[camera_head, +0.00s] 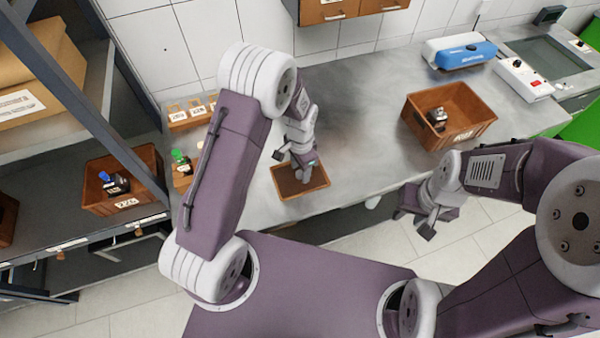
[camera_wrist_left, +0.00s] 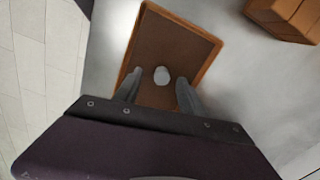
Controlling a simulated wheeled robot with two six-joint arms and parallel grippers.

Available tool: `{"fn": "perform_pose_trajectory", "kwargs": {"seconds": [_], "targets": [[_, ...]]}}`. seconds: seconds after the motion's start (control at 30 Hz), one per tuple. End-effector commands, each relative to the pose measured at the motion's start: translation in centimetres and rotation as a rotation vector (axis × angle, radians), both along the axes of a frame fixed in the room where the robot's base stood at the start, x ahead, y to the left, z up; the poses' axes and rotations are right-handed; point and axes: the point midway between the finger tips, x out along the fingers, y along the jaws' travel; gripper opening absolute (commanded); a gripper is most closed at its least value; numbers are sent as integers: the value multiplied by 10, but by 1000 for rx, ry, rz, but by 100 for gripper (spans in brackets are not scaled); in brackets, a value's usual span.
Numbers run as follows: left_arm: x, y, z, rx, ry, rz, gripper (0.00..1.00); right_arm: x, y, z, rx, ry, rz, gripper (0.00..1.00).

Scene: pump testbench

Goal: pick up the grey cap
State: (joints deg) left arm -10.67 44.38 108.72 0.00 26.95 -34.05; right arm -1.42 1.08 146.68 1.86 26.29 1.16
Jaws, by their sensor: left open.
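The grey cap (camera_wrist_left: 161,76) is a small pale round piece lying in a shallow brown tray with an orange rim (camera_wrist_left: 205,70). In the left wrist view it sits between and just beyond the fingertips of my left gripper (camera_wrist_left: 158,88), which is open and empty. In the head view the tray (camera_head: 318,184) lies near the front edge of the grey bench, with my left gripper (camera_head: 303,173) over it. The cap is hidden there. My right gripper (camera_head: 428,222) is off the bench's front edge, right of the tray; I cannot tell its jaw state.
A larger brown bin (camera_head: 480,128) with a dark part inside stands right on the bench. A wooden rack (camera_head: 180,174) with a green-topped item is left of the tray. A blue and white device (camera_head: 465,52) stands at the back. The bench middle is clear.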

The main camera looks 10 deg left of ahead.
Motion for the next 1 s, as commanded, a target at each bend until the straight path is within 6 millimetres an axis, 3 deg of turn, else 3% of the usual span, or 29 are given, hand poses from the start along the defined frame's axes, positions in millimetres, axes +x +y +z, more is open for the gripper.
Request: {"fn": "perform_pose_trajectory", "kwargs": {"seconds": [0.27, 0.43, 0.47, 0.8, 1.0], "targets": [[0, 0, -8, 0, -1, 0, 48, 0, 0, 0, 0, 0, 0, 36], [0, 0, -8, 0, -1, 0, 3, 0, 0, 0, 0, 0, 0, 36], [0, 0, -8, 0, -1, 0, 0, 0, 0, 0, 0, 0, 0, 36], [0, 0, -5, 0, -1, 0, 0, 0, 0, 0, 0, 0, 0, 36], [1, 0, 19, -1, -5, 0, 0, 0, 0, -4, 0, 0, 0, 36]]}}
